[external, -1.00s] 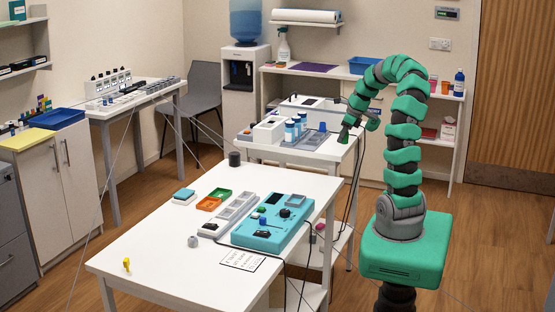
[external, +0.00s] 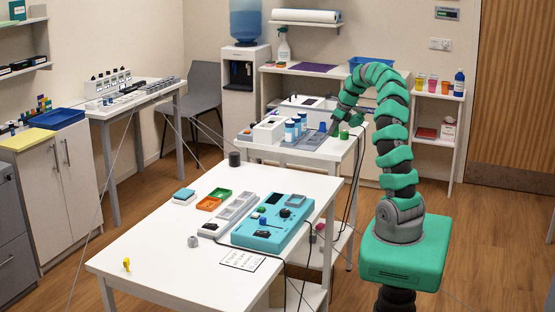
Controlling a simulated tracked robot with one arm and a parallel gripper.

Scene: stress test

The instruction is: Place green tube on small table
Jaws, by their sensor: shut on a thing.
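My gripper (external: 335,128) is at the right end of the small white table (external: 337,151) in the back middle, small in the picture. It is shut on the green tube (external: 344,134), a short green piece at its fingertips. The tube is at or just above the tabletop near its right edge; I cannot tell whether it touches. The fingers are partly hidden by my wrist.
Blue-capped bottles (external: 290,131), a white box (external: 268,131) and a small blue piece (external: 322,127) stand left of my gripper. A larger white table (external: 180,262) in front holds a teal device (external: 262,238). Cables hang along the table edges.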

